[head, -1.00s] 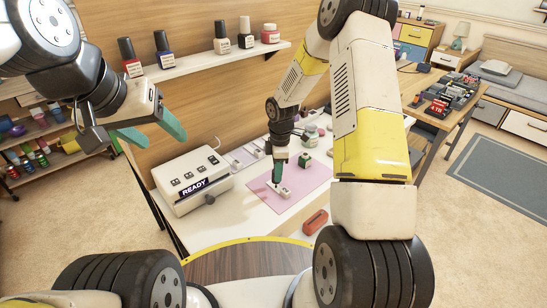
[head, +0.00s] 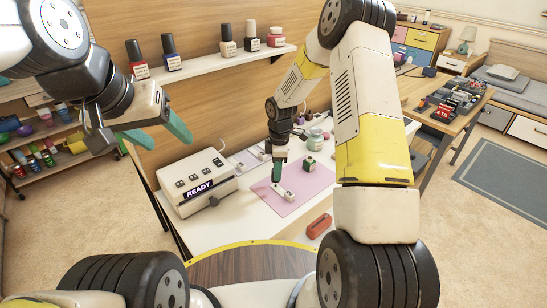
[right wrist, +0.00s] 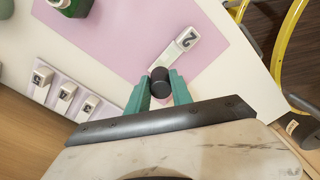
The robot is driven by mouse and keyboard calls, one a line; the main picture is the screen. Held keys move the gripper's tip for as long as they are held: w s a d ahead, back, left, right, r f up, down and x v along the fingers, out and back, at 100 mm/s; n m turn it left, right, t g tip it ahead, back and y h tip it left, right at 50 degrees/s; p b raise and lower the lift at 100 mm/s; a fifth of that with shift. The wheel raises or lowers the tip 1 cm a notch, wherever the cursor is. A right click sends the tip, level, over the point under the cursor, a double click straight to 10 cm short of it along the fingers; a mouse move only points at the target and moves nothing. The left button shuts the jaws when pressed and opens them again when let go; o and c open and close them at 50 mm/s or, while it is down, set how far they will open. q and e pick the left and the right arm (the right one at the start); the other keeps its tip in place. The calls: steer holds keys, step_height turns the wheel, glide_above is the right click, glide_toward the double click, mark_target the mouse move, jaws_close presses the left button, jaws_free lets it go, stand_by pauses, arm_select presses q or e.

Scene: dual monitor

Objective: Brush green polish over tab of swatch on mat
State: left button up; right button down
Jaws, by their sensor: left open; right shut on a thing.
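My right gripper (head: 277,173) is low over the pink mat (head: 302,202), shut on the dark round cap (right wrist: 160,82) of the polish brush. The brush's tip is hidden below the cap. A white swatch marked 2 (right wrist: 187,42) lies on the mat, its narrow tab running towards the cap; it also shows in the head view (head: 289,196). I cannot tell whether the bristles touch the tab. The green polish bottle (head: 309,165) stands open on the mat; it also shows in the right wrist view (right wrist: 72,6). My left gripper (head: 160,132) is open and empty, high at the left.
White numbered swatches (right wrist: 66,92) lie in a row beside the mat. A white box reading READY (head: 197,182) stands left of it. A red-orange block (head: 319,226) lies near the front edge. Capped bottles stand on the wall shelf (head: 205,62).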

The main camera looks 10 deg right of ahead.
steer(key=shift+w, duration=0.1)
steer(key=shift+w+a, duration=0.35)
steer(key=shift+w, duration=0.1)
steer(key=shift+d, duration=0.1)
steer(key=shift+w+d, duration=0.1)
steer(key=shift+d, duration=0.05)
steer(key=shift+d, duration=0.1)
steer(key=shift+s+d, duration=0.35)
steer(key=shift+s, duration=0.2)
steer(key=shift+s+d, duration=0.3)
steer(key=shift+s, duration=0.25)
steer(key=shift+s+d, duration=0.65)
steer(key=shift+s, duration=0.35)
